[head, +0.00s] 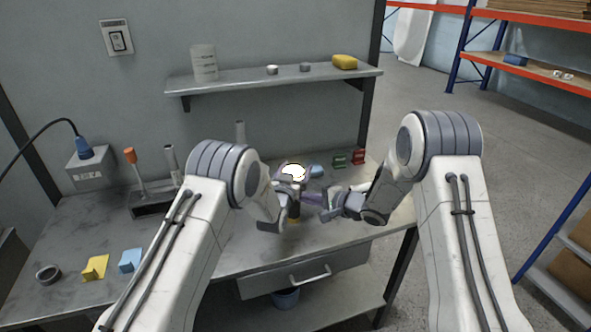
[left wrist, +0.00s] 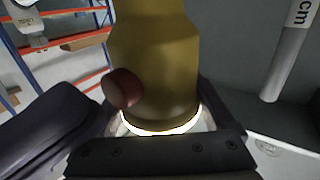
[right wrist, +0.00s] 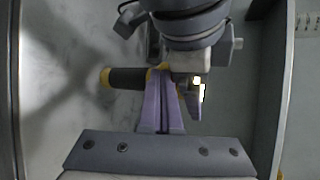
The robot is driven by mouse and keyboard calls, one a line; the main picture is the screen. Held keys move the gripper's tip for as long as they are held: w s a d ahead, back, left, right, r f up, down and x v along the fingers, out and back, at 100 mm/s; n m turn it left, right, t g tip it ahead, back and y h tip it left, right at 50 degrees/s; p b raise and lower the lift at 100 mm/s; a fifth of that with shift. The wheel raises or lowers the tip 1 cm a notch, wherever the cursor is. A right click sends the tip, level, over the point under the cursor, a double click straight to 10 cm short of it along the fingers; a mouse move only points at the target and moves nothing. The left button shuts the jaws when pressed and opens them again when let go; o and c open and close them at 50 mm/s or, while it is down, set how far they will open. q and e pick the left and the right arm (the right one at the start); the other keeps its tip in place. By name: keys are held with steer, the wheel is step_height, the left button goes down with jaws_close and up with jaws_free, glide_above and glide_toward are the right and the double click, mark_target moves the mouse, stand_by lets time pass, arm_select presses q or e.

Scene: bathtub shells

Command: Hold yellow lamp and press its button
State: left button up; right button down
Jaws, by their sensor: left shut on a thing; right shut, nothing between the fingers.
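The yellow lamp (left wrist: 150,45) is held off the table by my left gripper (head: 290,190), which is shut around it near its glowing head (head: 293,172). The red round button (left wrist: 123,88) sticks out from the lamp's side in the left wrist view and looks uncovered there. In the right wrist view the lamp's dark handle with a yellow end (right wrist: 105,77) lies left of my right gripper (right wrist: 162,80). The right fingers are shut and empty, very close to the lamp; I cannot tell whether they touch it. The button is hidden in the head view.
A green (head: 339,161) and a red block (head: 358,156) stand at the table's right back. A blue thing (head: 317,171) sits behind the grippers. Yellow (head: 95,268) and light blue pieces (head: 130,260) lie at left front. A shelf (head: 270,80) hangs above.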

steer(key=s+d, duration=0.2)
steer(key=s, duration=0.3)
steer(key=shift+s, duration=0.35)
stand_by(0.3)
arm_select(q)
steer(key=o, duration=1.2)
steer(key=shift+o, duration=0.2)
